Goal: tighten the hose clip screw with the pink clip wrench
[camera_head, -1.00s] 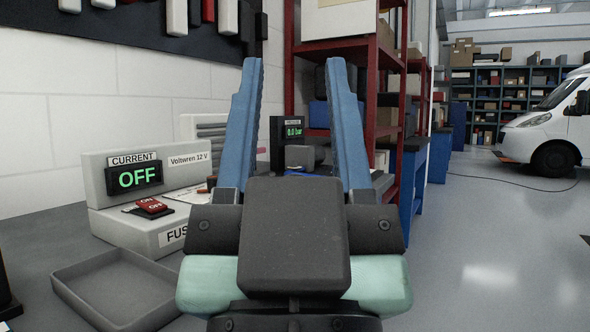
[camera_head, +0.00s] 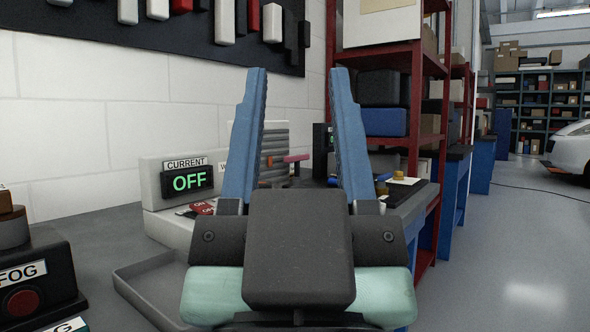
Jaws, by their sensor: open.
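My gripper (camera_head: 298,75) is open and empty, its two blue fingers pointing up and away in the middle of the view. A small pink piece (camera_head: 296,158) shows between the fingers, further back on the bench. It looks like part of the pink clip wrench, but it is too small to be sure. A grey ribbed object (camera_head: 274,152) is just left of it, partly behind my left finger. I cannot make out the hose clip or its screw.
A power unit reading OFF (camera_head: 188,182) stands left of my gripper, with a grey tray (camera_head: 150,284) in front. A FOG switch box (camera_head: 40,284) is at lower left. Yellow-capped items (camera_head: 399,176) lie right of the fingers.

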